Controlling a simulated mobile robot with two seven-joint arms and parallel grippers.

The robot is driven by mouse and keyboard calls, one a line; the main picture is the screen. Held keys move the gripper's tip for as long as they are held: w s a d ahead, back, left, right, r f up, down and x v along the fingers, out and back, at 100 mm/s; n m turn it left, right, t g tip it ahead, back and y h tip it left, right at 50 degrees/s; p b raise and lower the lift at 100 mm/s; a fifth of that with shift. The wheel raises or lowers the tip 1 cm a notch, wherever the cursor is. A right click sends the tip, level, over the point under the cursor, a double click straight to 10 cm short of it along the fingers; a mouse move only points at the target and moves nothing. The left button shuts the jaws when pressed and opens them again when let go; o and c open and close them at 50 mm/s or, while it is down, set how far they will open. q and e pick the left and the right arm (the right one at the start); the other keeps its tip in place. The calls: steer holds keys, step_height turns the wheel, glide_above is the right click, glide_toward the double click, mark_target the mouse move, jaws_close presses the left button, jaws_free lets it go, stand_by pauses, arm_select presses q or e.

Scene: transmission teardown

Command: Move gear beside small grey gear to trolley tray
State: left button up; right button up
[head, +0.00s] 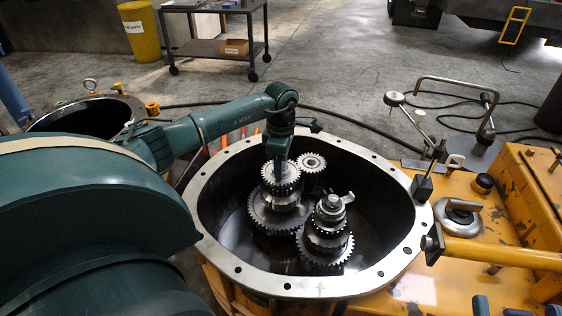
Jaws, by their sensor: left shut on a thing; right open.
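The small grey gear (312,161) sits at the back of the open housing. Beside it, to the left and touching or nearly so, is a toothed gear (281,184) on top of a larger gear stack (278,212). My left gripper (281,163) points straight down and is shut at the middle of that gear; its fingertips are partly hidden. I cannot tell if the gear is lifted off the stack. What look like dark teal parts of my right gripper (516,310) show at the bottom right edge, mostly cut off. The trolley (212,47) stands at the top left, its upper tray partly cut off.
A second gear stack (327,240) with a shaft and lever stands close in front. The housing's bolted rim (215,254) surrounds the gears. A yellow bin (140,32) stands left of the trolley. A dial stand (420,128) and yellow machinery (480,250) fill the right.

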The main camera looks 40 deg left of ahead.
arm_select(q)
steer(key=shift+r+p, duration=0.4)
steer(key=shift+r, duration=0.25)
steer(key=shift+r+p, duration=0.95)
steer(key=shift+r, duration=0.2)
steer(key=shift+r+p, duration=0.6)
steer(key=shift+r, duration=0.1)
steer(key=shift+r+p, duration=0.4)
steer(key=shift+r, duration=0.05)
steer(key=shift+r+p, duration=0.55)
steer(key=shift+r, duration=0.3)
arm_select(e)
steer(key=shift+s+d+f+n+g+h, duration=0.3)
steer(key=shift+d+n+g+h, duration=0.1)
steer(key=shift+d+g+h, duration=0.15)
